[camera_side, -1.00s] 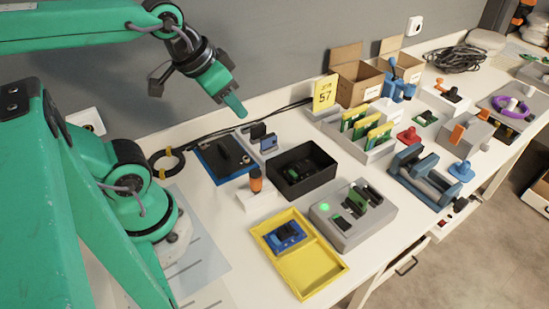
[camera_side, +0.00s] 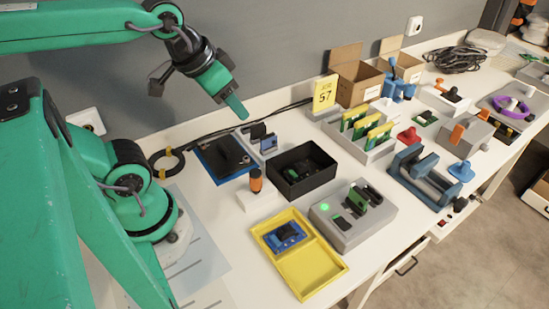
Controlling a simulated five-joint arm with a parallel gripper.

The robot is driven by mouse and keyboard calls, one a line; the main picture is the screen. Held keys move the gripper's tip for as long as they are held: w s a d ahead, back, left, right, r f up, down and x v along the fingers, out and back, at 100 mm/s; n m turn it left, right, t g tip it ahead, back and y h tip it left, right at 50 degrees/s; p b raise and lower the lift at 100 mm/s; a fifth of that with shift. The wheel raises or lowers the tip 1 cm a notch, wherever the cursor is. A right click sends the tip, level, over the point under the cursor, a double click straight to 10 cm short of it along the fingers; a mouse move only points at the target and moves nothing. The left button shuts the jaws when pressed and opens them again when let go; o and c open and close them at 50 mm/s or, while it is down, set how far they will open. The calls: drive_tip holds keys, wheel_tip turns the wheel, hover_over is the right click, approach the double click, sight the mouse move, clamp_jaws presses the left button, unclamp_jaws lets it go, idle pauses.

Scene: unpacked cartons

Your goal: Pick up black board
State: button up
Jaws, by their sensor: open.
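My gripper (camera_side: 236,107) hangs open and empty in the air at upper left, above and behind the blue mat. Several dark pieces could be the black board, and I cannot tell which one is meant. One black piece (camera_side: 229,154) lies on the blue mat (camera_side: 213,168). A dark upright piece (camera_side: 258,131) stands in a small pale holder behind the mat. A black upright piece (camera_side: 373,195) sits at the right of the grey fixture (camera_side: 345,235), beside a green board (camera_side: 357,205). My gripper touches none of them.
A black open box (camera_side: 283,189) holds small dark and green parts. A yellow tray (camera_side: 322,278) holds a blue board (camera_side: 284,236). An orange-topped tool (camera_side: 256,181) stands upright in a white block. A white rack (camera_side: 342,142) of green-yellow cards and a blue-grey rack (camera_side: 412,184) stand to the right.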

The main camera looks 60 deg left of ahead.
drive_tip(key=shift+w, duration=0.1)
drive_tip(key=g, duration=0.5)
hover_over(300, 165)
wheel_tip(300, 165, down, 12)
drive_tip(key=f, duration=0.1)
drive_tip(key=shift+w+f+g, duration=0.15)
drive_tip(key=shift+f+g, duration=0.15)
drive_tip(key=shift+f, duration=0.05)
drive_tip(key=shift+f, duration=0.1)
drive_tip(key=shift+f, duration=1.2)
drive_tip(key=shift+f, duration=0.1)
